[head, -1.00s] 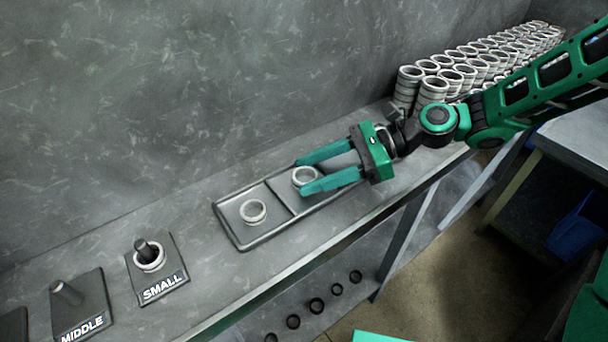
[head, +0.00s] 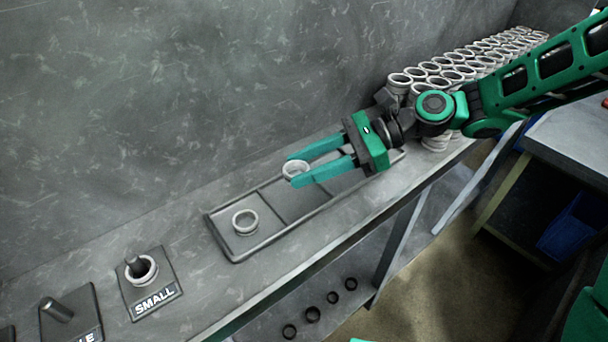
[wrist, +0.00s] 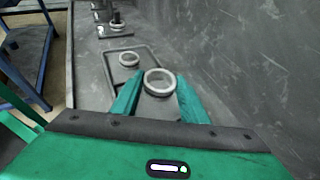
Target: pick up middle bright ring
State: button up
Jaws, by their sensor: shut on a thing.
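My gripper (head: 291,172) is shut on a bright ring (head: 294,168), held between the tips of its two teal fingers. The held ring appears raised above the tray (head: 236,258). In the wrist view the ring (wrist: 159,82) sits between the fingertips (wrist: 158,92). A second bright ring (head: 245,222) lies in the tray's left compartment and also shows in the wrist view (wrist: 129,59). The tray's compartment nearest the held ring looks empty, though my fingers hide part of it.
A peg plate marked SMALL (head: 153,301) holds a ring (head: 142,270). The plate to its left (head: 70,318) has a bare peg and a cut-off label. Stacks of bright rings (head: 440,70) stand at the back right. Dark rings (head: 312,314) lie on the lower shelf. A wall runs behind.

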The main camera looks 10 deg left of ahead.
jog(key=s+a+r, duration=0.4)
jog(key=s+r, duration=0.3)
jog(key=s, duration=0.3)
jog(key=shift+s+a, duration=0.35)
